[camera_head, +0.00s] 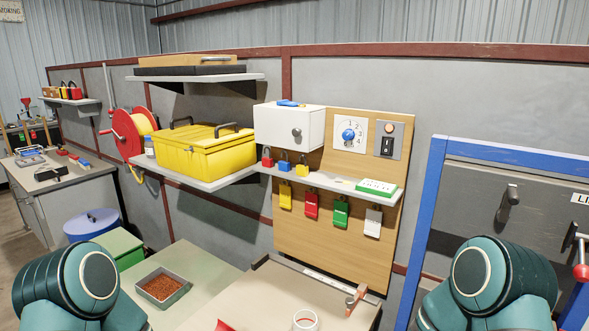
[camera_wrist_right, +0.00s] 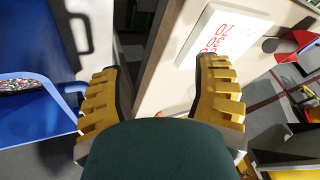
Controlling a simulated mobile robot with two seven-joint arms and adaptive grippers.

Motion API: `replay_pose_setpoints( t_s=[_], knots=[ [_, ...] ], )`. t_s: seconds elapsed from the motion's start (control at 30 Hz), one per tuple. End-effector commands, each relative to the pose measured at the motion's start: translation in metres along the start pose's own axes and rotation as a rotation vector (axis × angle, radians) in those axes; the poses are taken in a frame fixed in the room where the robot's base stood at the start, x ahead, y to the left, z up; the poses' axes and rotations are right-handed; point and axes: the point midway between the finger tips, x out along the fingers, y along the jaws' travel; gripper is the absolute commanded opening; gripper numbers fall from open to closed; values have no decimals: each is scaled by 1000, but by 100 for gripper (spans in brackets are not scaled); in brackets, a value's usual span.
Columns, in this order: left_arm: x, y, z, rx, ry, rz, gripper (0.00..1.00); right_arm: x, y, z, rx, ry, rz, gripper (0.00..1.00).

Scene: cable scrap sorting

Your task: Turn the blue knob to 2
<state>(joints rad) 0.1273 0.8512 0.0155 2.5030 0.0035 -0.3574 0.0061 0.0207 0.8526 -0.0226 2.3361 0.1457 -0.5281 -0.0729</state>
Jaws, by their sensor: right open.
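The blue knob (camera_head: 348,135) sits on a white dial plate (camera_head: 341,147) marked with 1, 2, 3 and 4, fixed to the upright wooden board. The direction the knob points is too small to tell. In the head view only the teal upper parts of my two arms show, at the bottom left and bottom right, well below the knob. My right gripper (camera_wrist_right: 158,95) shows in the right wrist view with its two yellow ribbed fingers wide apart and nothing between them. The knob is not in that view. My left gripper is not in view.
Right of the dial is a switch panel (camera_head: 389,140). A white box (camera_head: 290,130) stands left of it. Below runs a shelf (camera_head: 330,184) with padlocks, a green-white block (camera_head: 376,187) and hanging coloured tags. A blue frame (camera_head: 432,200) stands at right.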

Motion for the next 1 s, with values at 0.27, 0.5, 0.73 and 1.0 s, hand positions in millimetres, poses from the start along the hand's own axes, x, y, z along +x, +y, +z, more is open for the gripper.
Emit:
replay_pose_setpoints(
  t_s=[0.27, 0.5, 0.73, 1.0],
  knots=[
    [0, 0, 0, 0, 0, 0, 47, -33, 9, 104, 30, -310, -58, 63],
    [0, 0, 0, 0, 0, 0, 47, -38, 10, 113, 31, -340, -64, 63],
    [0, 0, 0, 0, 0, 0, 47, -37, 10, 113, 31, -338, -64, 63],
    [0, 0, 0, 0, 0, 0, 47, -37, 10, 112, 31, -337, -63, 63]
  ],
)
